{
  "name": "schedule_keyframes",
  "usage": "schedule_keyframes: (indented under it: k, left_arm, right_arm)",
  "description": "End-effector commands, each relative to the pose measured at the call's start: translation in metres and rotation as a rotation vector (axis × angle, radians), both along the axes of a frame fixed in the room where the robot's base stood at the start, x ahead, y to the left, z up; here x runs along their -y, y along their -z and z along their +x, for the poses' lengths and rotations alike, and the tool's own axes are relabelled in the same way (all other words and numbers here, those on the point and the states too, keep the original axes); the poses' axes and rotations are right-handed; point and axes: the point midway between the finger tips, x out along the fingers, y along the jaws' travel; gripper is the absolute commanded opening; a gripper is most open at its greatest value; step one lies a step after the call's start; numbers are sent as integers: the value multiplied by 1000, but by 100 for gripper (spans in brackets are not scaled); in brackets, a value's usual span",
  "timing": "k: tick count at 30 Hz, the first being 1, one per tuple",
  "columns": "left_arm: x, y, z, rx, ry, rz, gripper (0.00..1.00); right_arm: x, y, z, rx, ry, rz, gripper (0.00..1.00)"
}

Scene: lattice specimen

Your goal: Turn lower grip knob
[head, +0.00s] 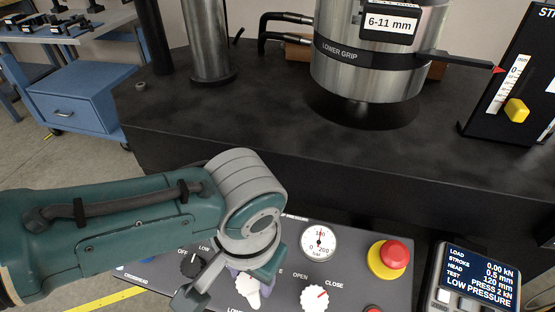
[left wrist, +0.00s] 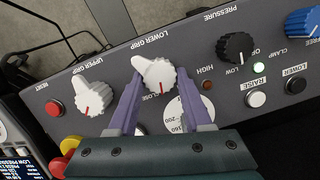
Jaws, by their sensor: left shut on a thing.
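The lower grip knob (left wrist: 155,73) is white with a red mark and sits on the grey control panel (left wrist: 60,85). My left gripper (left wrist: 158,78) is shut on it, with one purple finger on each side. The red mark points to the lower part of the left wrist view, near the word CLOSE. In the head view the knob (head: 250,291) is partly hidden by my left gripper (head: 246,280). The lower grip (head: 368,72) is a metal cylinder with a black band, above the black machine table. My right gripper is not in view.
The upper grip knob (left wrist: 95,97) is beside the held knob. The pressure knob (left wrist: 236,47) is on the other side. A red emergency button (head: 394,254), a gauge (head: 319,243) and a display (head: 476,280) reading 0.00 kN and LOW PRESSURE stand to the right.

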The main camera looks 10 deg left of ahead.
Motion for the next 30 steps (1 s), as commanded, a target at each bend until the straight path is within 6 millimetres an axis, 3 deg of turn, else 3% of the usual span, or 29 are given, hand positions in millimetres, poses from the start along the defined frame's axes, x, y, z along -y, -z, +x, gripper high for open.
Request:
schedule_keyframes:
  k: [18,30]
  left_arm:
    - [2,0,-4,-2,521,141,0]
    - [1,1,-4,-2,687,188,0]
  right_arm:
    - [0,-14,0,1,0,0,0]
    - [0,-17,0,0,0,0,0]
